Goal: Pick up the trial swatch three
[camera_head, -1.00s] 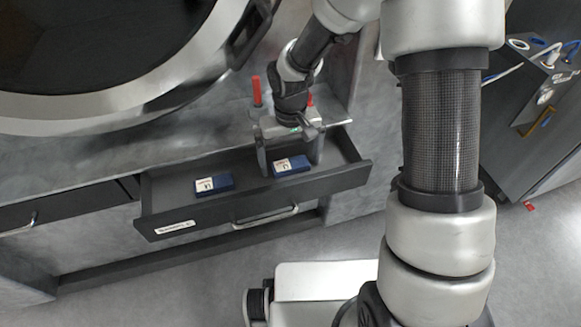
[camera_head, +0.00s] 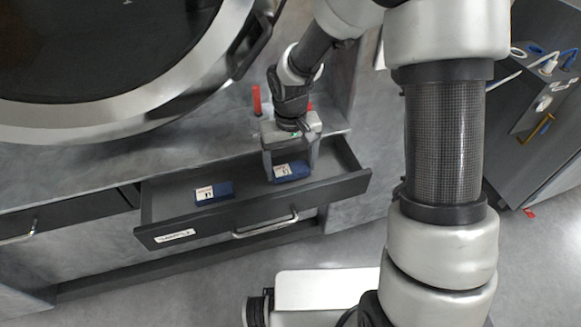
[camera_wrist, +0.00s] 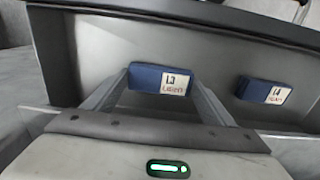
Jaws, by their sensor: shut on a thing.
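A blue block with a white label reading something like "L3" (camera_wrist: 160,79), which I take as trial swatch three, is between my gripper's fingers in the wrist view. It also shows in the head view (camera_head: 291,172) at the right part of the open drawer. My gripper (camera_head: 290,177) points down into the drawer and is shut on this block, one finger at each end. Whether the block touches the drawer floor I cannot tell. A similar blue block labelled like "L4" (camera_head: 214,193) lies to its left in the head view, apart from my gripper; it also shows in the wrist view (camera_wrist: 264,91).
The open dark drawer (camera_head: 345,182) has raised walls around both blocks and a metal handle (camera_head: 266,224) in front. A red upright piece (camera_head: 256,100) stands behind the drawer. A large round machine door (camera_head: 200,90) hangs at upper left.

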